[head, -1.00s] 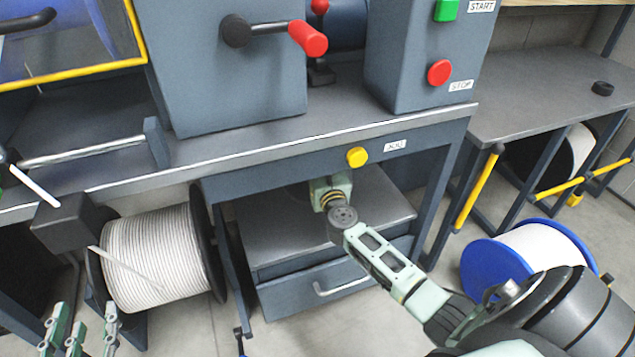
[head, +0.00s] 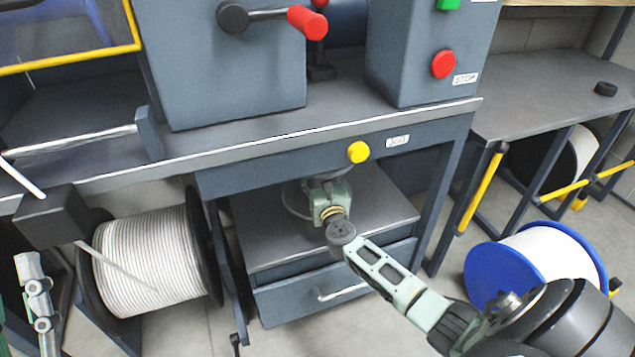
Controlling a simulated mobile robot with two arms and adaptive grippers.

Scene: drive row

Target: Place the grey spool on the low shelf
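The low shelf (head: 378,212) is a grey surface under the machine bench, above a drawer. My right arm reaches in from the lower right, and my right gripper (head: 325,190) is over this shelf, under the bench front. A round grey rim (head: 292,203), which looks like part of the grey spool, shows just left of the gripper. The gripper hides most of it, and its fingertips are hidden, so I cannot tell whether they hold it. Part of my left gripper (head: 36,300) shows at the lower left, away from the shelf; its opening is unclear.
A black-flanged reel of white cable (head: 155,260) stands left of the shelf. A blue-flanged reel (head: 535,262) is on the floor at right. The bench edge with a yellow button (head: 358,152) overhangs the shelf. The shelf's right part is clear.

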